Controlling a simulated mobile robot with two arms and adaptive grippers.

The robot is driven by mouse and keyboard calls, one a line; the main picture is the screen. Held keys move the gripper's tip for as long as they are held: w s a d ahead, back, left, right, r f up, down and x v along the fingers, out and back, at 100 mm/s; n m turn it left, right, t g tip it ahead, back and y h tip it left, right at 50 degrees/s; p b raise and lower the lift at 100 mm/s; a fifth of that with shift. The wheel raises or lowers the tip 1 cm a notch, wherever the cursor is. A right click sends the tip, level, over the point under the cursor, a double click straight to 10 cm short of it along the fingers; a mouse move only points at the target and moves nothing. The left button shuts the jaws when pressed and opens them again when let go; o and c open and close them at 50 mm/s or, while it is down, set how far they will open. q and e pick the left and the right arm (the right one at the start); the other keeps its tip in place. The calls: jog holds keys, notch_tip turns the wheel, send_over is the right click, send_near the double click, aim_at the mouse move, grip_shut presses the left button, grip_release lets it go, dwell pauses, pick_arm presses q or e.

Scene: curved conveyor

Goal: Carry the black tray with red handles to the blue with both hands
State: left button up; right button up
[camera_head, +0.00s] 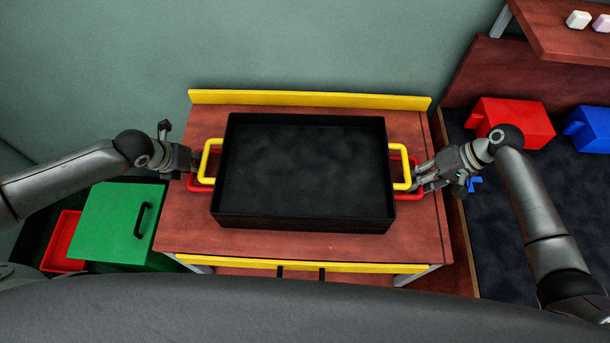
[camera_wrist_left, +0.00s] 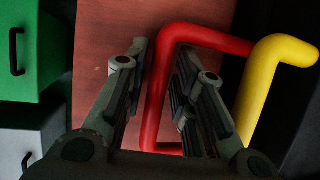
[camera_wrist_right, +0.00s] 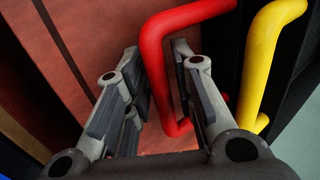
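A black tray (camera_head: 300,223) with yellow handles (camera_head: 206,165) lies on a reddish wooden table. Red handles (camera_head: 416,182) stick out just below the yellow ones at both ends; the body they belong to is mostly hidden under the black tray. My left gripper (camera_head: 190,163) is at the left red handle; in the left wrist view the handle (camera_wrist_left: 155,95) passes between its open, spread fingers. My right gripper (camera_head: 432,178) is at the right red handle; in the right wrist view the handle (camera_wrist_right: 152,70) passes between its open fingers.
A blue bin (camera_head: 588,128) and a red bin (camera_head: 512,122) stand on a dark surface at right, below a wooden shelf (camera_head: 560,32). A green cabinet (camera_head: 110,225) and a red box (camera_head: 62,240) are at left. A yellow strip (camera_head: 310,99) edges the table's back.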

pick_arm(q)
grip_shut()
pick_arm(e)
grip_shut()
pick_arm(q)
jog(key=shift+w+r, duration=0.1)
jog(key=shift+r, duration=0.05)
pick_arm(e)
jog(key=shift+w+r, duration=0.1)
jog(key=shift+r, duration=0.05)
